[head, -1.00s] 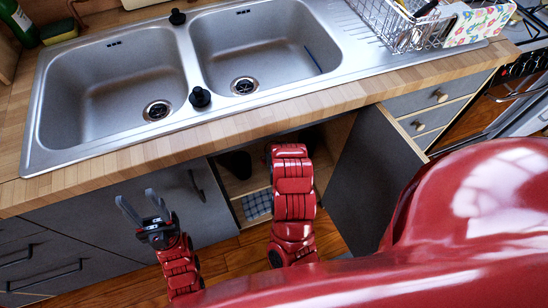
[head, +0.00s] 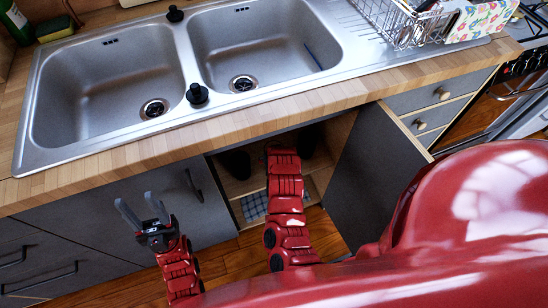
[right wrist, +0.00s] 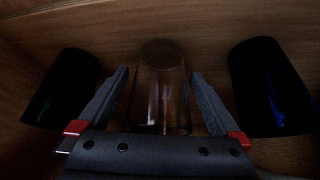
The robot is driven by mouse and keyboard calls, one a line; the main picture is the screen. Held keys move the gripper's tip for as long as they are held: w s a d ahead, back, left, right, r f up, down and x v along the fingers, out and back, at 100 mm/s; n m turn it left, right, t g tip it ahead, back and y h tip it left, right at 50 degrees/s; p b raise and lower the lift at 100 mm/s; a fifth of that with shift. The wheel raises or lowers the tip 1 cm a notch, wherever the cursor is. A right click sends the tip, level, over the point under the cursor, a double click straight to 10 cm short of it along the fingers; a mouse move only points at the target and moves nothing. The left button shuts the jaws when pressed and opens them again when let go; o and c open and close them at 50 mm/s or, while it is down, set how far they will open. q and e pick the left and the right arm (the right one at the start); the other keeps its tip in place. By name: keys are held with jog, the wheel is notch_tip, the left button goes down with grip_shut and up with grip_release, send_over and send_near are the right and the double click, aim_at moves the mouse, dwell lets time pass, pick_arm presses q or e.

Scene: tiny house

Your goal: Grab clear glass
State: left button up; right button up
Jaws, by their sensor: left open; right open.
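The clear glass (right wrist: 160,85) stands in the dim cabinet, in the middle of the right wrist view. My right gripper (right wrist: 160,90) is open, with one finger on each side of the glass. I cannot tell whether the fingers touch it. In the head view my right arm reaches into the open cabinet under the sink, and its gripper is hidden there. My left gripper (head: 142,212) is open and empty in front of the grey cabinet fronts.
A dark green cup (right wrist: 62,88) stands left of the glass and a dark blue cup (right wrist: 270,88) right of it. The open cabinet door (head: 375,175) is right of my right arm. The wooden counter edge (head: 250,118) and sink (head: 110,85) are above.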

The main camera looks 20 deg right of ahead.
jog(key=shift+w+f, duration=0.4)
jog(key=shift+f, duration=0.2)
jog(key=shift+c, duration=0.3)
jog(key=c, duration=1.4)
jog(key=shift+o, duration=0.2)
jog(key=shift+r, duration=0.1)
